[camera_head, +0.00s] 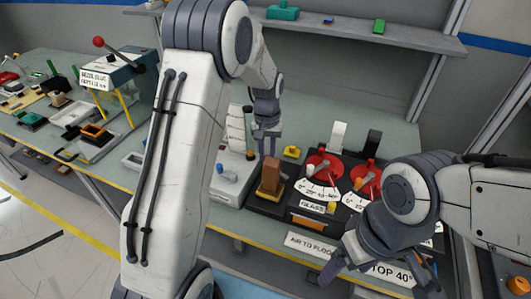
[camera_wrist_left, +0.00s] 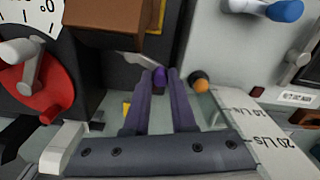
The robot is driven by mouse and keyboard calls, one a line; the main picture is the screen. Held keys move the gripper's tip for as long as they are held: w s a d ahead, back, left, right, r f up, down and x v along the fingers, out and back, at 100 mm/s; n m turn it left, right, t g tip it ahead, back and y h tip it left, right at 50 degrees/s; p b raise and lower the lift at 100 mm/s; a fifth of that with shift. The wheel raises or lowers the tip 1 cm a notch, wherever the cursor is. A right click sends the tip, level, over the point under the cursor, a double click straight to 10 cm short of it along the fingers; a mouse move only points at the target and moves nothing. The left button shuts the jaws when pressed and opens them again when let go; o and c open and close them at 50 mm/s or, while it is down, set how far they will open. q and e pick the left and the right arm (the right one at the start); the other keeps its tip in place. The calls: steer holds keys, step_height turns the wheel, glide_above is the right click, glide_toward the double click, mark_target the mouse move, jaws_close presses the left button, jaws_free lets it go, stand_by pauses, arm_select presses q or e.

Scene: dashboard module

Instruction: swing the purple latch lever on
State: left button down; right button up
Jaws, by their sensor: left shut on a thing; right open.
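The purple latch lever's tip (camera_wrist_left: 160,77) shows in the left wrist view, at the end of a thin pale metal arm beside the dark module housing. My left gripper (camera_wrist_left: 161,82) is shut on this tip, with one finger on each side. In the head view my left gripper (camera_head: 267,147) reaches down behind the brown block, and the lever cannot be made out there. My right gripper (camera_head: 378,272) is open and empty, low at the right, in front of the dashboard module.
The module carries red dials (camera_head: 322,166) and a brown block (camera_head: 270,178) close to my left gripper. A grey box with a blue knob (camera_head: 225,174) stands left of it. An orange-and-black knob (camera_wrist_left: 199,81) is just right of the lever. A shelf (camera_head: 350,33) runs behind.

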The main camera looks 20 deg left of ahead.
arm_select(q)
steer(key=m, duration=0.2)
steer(key=w+m+p, duration=0.1)
steer(key=shift+w+d+r+m, duration=0.1)
steer(key=shift+w+d+m, duration=0.1)
steer(key=shift+d+m, duration=0.2)
steer(key=m, duration=0.2)
steer(key=shift+w+d+m+p, duration=0.35)
steer(key=shift+m, duration=0.05)
steer(key=m, duration=0.2)
steer(key=d+m, duration=0.1)
steer(key=m, duration=0.1)
steer(key=shift+w+d+p, duration=0.2)
steer(key=shift+w+p, duration=0.15)
steer(key=shift+d+m, duration=0.25)
steer(key=shift+m, duration=0.5)
steer(key=shift+d+m, duration=0.25)
steer(key=shift+m, duration=0.5)
steer(key=shift+d, duration=0.1)
steer(key=c, duration=0.7)
jaws_free()
steer(key=shift+c, duration=0.2)
step_height(320, 180, up, 10)
steer(key=b, duration=0.1)
steer(key=shift+r+b, duration=0.2)
steer(key=shift+b, duration=0.1)
